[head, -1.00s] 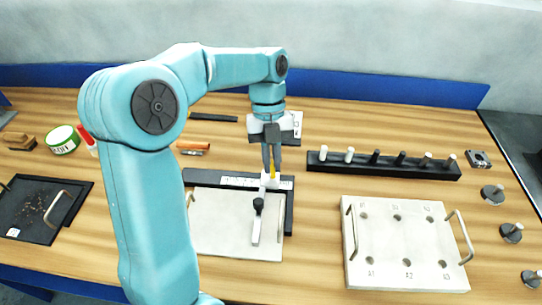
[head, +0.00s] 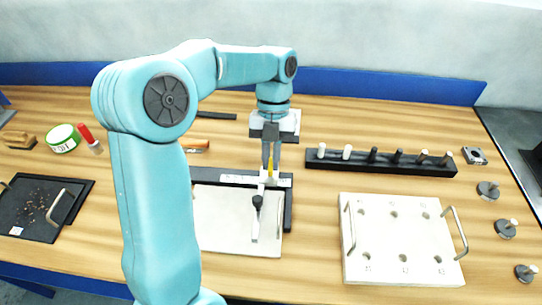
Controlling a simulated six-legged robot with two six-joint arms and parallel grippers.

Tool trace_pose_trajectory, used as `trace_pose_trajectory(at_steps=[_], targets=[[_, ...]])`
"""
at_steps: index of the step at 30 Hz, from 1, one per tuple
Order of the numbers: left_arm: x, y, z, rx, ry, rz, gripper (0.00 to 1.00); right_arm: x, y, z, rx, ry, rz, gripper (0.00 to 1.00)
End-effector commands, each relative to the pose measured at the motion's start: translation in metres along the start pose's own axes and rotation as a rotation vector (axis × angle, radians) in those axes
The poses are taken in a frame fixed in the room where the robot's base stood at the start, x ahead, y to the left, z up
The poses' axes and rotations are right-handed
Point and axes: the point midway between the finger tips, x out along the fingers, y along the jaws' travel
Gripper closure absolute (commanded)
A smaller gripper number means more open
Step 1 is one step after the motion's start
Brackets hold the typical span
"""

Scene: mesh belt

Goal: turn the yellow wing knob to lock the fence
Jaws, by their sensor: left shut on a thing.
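The yellow wing knob (head: 270,168) stands on the fence, at the fence's right part. My left gripper (head: 270,165) points straight down over it and is shut on the knob, its fingers on either side. The fence is a dark bar with a pale scale strip (head: 284,181), lying across the back of a pale plate (head: 215,225). My left arm hides the left end of the fence and plate. A black-knobbed lever (head: 257,201) on a light bar lies on the plate in front of the fence. My right gripper does not show.
A black rack (head: 400,168) with several pegs stands right of the fence. A pale block with holes and handles (head: 400,212) is front right. A dark tray (head: 20,225), a green-and-white roll (head: 62,138) and a red-capped item (head: 88,137) lie left.

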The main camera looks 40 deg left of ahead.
Motion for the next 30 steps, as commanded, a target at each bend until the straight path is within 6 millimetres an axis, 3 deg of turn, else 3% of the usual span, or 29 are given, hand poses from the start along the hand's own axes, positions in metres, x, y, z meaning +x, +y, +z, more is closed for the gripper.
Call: trace_pose_trajectory(at_steps=[1, 2, 3, 4, 12, 16, 24, 30], targets=[[-0.003, 0.0, 0.001, 0.002, -0.009, -0.004, 1.0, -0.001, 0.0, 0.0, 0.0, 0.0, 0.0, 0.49], [-0.003, 0.0, 0.001, 0.002, -0.008, -0.004, 0.78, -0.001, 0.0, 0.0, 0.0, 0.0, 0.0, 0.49], [-0.003, 0.0, 0.001, 0.002, -0.008, -0.003, 0.65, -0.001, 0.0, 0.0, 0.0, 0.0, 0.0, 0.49], [-0.003, 0.0, 0.0, 0.001, -0.007, -0.003, 0.62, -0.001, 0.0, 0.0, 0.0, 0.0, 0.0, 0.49], [-0.002, 0.0, 0.0, 0.0, -0.003, -0.001, 0.62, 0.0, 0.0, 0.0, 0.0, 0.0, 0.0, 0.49], [-0.013, 0.0, 0.001, 0.0, -0.006, -0.002, 0.62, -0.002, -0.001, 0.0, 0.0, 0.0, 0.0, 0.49], [-0.075, -0.001, 0.0, -0.001, -0.008, -0.004, 0.62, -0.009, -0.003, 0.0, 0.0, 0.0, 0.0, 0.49], [-0.11, -0.001, -0.001, 0.001, -0.006, -0.003, 0.62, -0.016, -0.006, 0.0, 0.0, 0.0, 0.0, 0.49]])
